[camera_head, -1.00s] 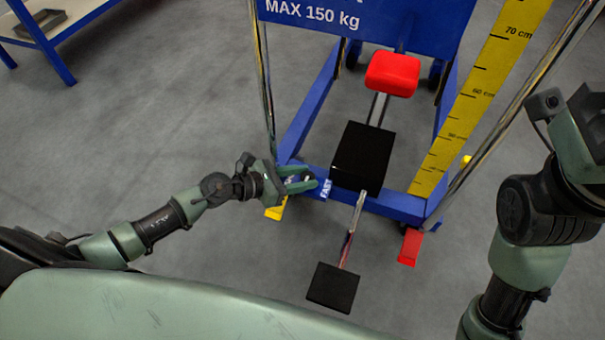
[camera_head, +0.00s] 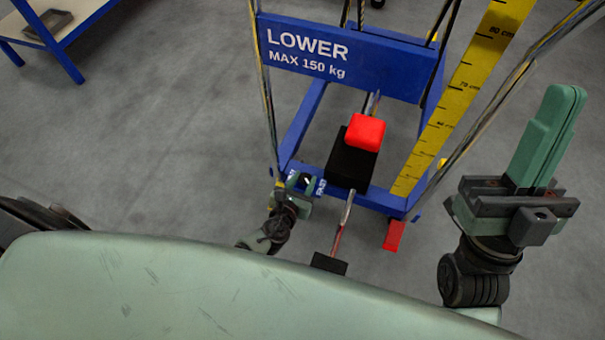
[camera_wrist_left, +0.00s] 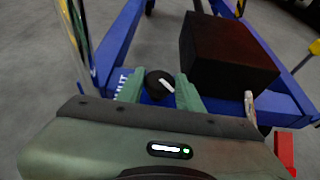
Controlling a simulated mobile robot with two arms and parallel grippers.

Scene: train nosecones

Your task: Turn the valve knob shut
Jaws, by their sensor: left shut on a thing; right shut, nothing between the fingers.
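The valve knob (camera_wrist_left: 157,84) is a small black disc with a white pointer mark, on the blue base beam of the lift. In the left wrist view it sits between the two green fingers of my left gripper (camera_wrist_left: 160,88), which is shut on it. The white mark slants toward the lower right, and the label "SHUT" (camera_wrist_left: 120,84), partly hidden, is on the left. In the head view my left gripper (camera_head: 304,183) is at the beam beside the "FAST" label (camera_head: 321,187); the knob is small there. My right gripper (camera_head: 548,135) is shut, empty and pointing up at the right.
The blue lift frame (camera_head: 345,62) reads "LOWER MAX 150 kg". A black block (camera_head: 348,165), a red pad (camera_head: 366,132), a lower black pedal (camera_head: 328,263) and a red foot (camera_head: 394,236) are close by. A yellow ruler (camera_head: 455,100) rises at right. Open floor lies left.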

